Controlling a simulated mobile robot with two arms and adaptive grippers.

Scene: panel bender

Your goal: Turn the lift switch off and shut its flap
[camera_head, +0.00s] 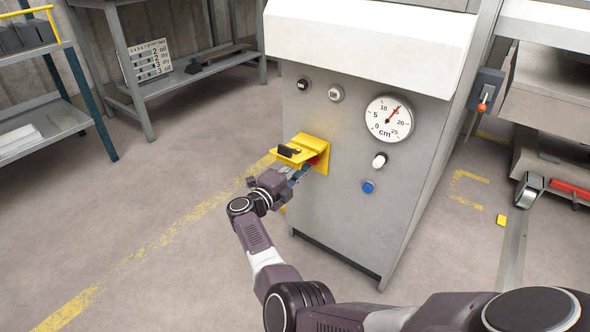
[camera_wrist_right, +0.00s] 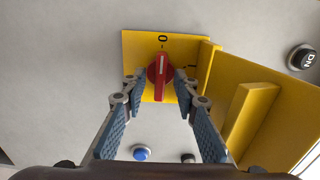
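The lift switch is a red rotary knob (camera_wrist_right: 160,77) on a yellow plate (camera_wrist_right: 135,45). In the right wrist view its white mark points toward the "0". The yellow flap (camera_wrist_right: 262,112) stands open to the right in that view; in the head view the flap (camera_head: 290,152) juts out from the cabinet front above the switch. My right gripper (camera_wrist_right: 160,82) has its fingers on either side of the red knob, apart, with the tips close to it. I cannot tell whether they touch it. In the head view my right gripper (camera_head: 295,176) is partly under the flap. My left gripper is not in view.
A workbench (camera_head: 200,80) stands behind left. The floor left of the cabinet is clear.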

